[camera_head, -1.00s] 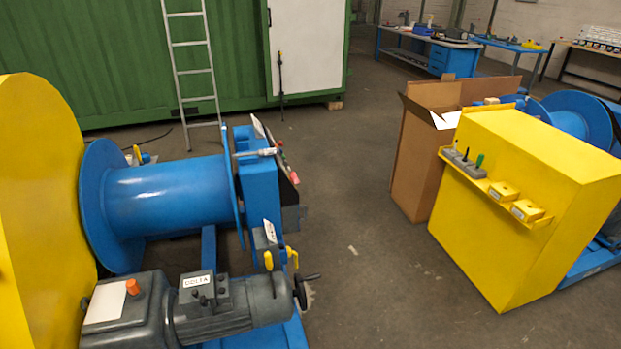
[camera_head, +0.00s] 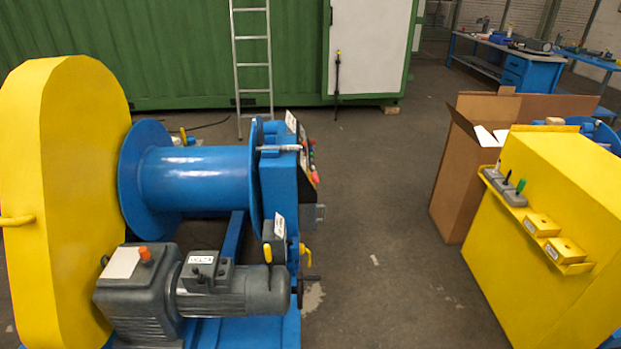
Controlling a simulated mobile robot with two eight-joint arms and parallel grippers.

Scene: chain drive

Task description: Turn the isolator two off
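I cannot read any label naming isolator two. A grey box with a white label (camera_head: 279,226) sits on the near side of the blue winch (camera_head: 200,180). One yellow lever (camera_head: 267,251) stands upright on it, and another yellow lever (camera_head: 307,256) is beside it to the right. Neither of my grippers is in view.
A grey motor (camera_head: 230,290) and a yellow chain cover (camera_head: 75,200) stand at left. An open cardboard box (camera_head: 455,185) is behind the yellow guard. A ladder (camera_head: 253,70) leans on the green container. The floor (camera_head: 380,230) between the machines is clear.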

